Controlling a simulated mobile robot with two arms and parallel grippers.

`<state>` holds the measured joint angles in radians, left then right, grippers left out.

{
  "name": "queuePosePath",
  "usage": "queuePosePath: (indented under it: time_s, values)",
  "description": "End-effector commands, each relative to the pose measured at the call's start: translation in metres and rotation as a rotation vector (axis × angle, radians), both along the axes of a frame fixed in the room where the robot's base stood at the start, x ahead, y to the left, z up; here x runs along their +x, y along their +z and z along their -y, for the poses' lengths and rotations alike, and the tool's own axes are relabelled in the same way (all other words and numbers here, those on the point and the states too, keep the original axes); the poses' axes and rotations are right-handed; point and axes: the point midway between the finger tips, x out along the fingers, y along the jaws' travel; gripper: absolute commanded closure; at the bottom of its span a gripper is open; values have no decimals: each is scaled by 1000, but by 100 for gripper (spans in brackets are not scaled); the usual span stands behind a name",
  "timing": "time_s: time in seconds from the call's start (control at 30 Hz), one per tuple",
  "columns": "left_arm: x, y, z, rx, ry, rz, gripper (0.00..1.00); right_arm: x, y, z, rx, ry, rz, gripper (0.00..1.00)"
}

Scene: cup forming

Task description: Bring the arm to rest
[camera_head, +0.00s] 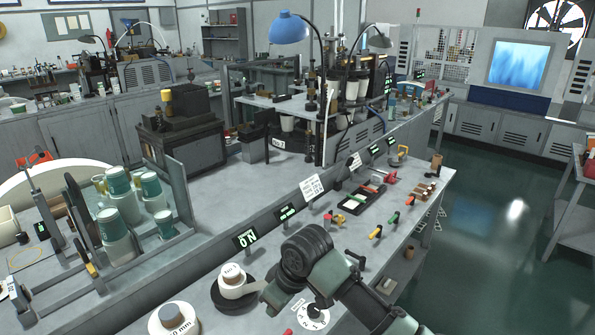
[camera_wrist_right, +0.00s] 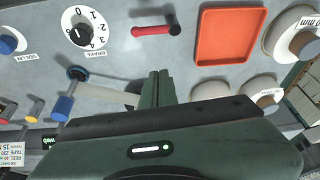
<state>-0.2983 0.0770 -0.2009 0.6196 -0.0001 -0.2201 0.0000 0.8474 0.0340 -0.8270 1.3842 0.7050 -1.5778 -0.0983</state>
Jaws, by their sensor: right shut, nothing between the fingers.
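My right arm reaches in from the bottom right of the head view, over the grey control bench (camera_head: 215,320). Its gripper (camera_head: 270,294) points left, beside a white reel (camera_head: 232,276) on a dark round base. In the right wrist view the green fingers of the right gripper (camera_wrist_right: 160,88) are together with nothing between them. Below them the bench shows a white dial (camera_wrist_right: 84,27) marked with numbers, a lever with a red end (camera_wrist_right: 150,30) and an orange tray (camera_wrist_right: 228,36). My left gripper is in neither view.
A second white reel (camera_head: 174,318) stands at the bottom edge. Coloured levers (camera_head: 376,232) and a dark tray (camera_head: 362,199) line the bench further back. Cups (camera_head: 120,205) stand in a rack at left. The green floor (camera_head: 480,240) at right is clear.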

Motion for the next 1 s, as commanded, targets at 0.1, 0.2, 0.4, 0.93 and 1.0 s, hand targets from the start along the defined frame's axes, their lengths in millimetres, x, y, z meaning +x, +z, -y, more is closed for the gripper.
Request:
queuePosePath:
  time_s: [0.1,0.2,0.4,0.93,1.0]
  values:
    - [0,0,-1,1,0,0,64,-29,-26,2,55,-31,-28,100]
    - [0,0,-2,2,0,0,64,-61,-49,14,114,-96,-45,100]
    - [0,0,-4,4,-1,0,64,-125,-87,71,171,-311,-65,100]
    - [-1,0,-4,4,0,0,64,-255,-109,226,18,-725,-41,100]
    - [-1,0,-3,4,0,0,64,-267,-107,240,-8,-755,-37,100]
